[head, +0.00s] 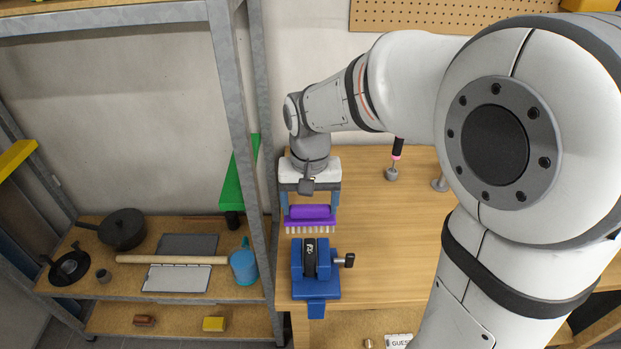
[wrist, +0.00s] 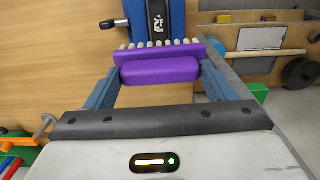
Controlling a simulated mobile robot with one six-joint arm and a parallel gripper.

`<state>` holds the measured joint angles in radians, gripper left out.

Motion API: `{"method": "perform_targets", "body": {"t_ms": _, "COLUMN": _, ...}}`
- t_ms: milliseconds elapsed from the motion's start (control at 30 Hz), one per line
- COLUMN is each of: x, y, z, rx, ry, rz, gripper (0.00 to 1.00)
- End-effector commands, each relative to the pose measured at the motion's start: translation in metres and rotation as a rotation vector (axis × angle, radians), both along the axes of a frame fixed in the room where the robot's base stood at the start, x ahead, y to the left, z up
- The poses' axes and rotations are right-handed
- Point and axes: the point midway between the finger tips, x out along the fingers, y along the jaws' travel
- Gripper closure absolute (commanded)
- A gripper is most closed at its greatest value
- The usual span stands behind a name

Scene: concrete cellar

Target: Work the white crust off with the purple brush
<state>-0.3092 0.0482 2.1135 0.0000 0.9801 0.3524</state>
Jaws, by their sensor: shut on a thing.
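My gripper (head: 311,208) is shut on the purple brush (head: 311,213), with a blue finger at each end of its handle. The brush's pale bristles point down toward the blue vise (head: 318,287), just behind it in the head view. The brush also shows in the wrist view (wrist: 161,70), with the vise (wrist: 176,17) beyond its bristles. A black piece (head: 310,257) stands between the vise jaws and bears small white marks. I cannot tell whether these are the white crust. The bristles look apart from the piece.
The vise sits at the front left edge of the wooden table (head: 390,240), its screw handle (head: 349,260) sticking out right. A metal shelf post (head: 238,130) stands close on the left. A black-handled tool (head: 396,158) stands farther back. The table's middle is clear.

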Motion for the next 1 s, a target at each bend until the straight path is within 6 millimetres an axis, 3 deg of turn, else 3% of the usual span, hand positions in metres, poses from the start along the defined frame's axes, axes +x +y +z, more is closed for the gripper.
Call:
{"method": "perform_targets", "body": {"t_ms": 433, "x": 0.0, "y": 0.0, "z": 0.042, "rx": 0.0, "ry": 0.0, "rz": -0.001, "gripper": 0.44}}
{"method": "perform_targets", "body": {"t_ms": 1000, "x": 0.0, "y": 0.0, "z": 0.044, "rx": 0.0, "ry": 0.0, "rz": -0.001, "gripper": 0.44}}
